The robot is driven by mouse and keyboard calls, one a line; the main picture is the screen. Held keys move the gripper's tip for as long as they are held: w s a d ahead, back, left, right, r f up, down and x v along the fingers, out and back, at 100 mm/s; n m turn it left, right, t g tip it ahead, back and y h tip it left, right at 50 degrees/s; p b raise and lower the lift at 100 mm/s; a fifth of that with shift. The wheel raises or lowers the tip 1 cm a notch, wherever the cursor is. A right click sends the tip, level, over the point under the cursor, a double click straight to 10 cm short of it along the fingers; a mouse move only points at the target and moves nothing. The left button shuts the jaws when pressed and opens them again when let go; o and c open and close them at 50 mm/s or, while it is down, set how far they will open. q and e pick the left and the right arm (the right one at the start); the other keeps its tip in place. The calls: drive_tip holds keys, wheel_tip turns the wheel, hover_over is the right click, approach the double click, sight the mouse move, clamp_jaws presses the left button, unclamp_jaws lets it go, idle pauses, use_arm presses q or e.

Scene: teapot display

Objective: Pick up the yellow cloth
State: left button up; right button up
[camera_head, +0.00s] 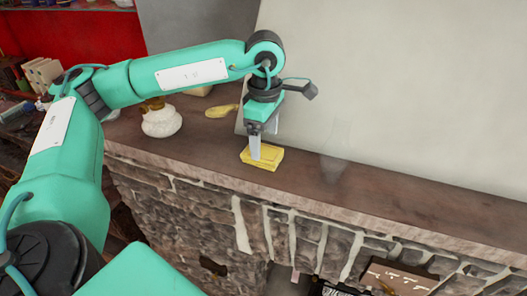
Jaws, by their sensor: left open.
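The yellow cloth (268,160) looks like a small folded block and lies on the dark wooden top of a stone-faced ledge. My left gripper (255,155) points down right at the cloth, with its fingers overlapping the cloth in the picture. It is open. Whether the fingers touch the cloth cannot be told from this view. My right gripper is not in view.
A white teapot-like vessel (162,122) and a yellow object (222,111) stand left of the cloth. A faint clear glass (334,163) stands to its right. The ledge top (420,196) is bare further right. A pale panel (400,80) rises behind.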

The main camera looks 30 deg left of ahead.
sight(263, 152)
use_arm(q)
drive_tip(key=f+p, duration=0.1)
drive_tip(key=f, duration=0.2)
drive_tip(key=shift+a+f+p, duration=0.1)
drive_tip(key=shift+a+p, duration=0.2)
drive_tip(key=shift+p, duration=0.1)
drive_tip(key=shift+f, duration=0.5)
drive_tip(key=c, duration=1.1)
drive_tip(key=shift+o, duration=0.2)
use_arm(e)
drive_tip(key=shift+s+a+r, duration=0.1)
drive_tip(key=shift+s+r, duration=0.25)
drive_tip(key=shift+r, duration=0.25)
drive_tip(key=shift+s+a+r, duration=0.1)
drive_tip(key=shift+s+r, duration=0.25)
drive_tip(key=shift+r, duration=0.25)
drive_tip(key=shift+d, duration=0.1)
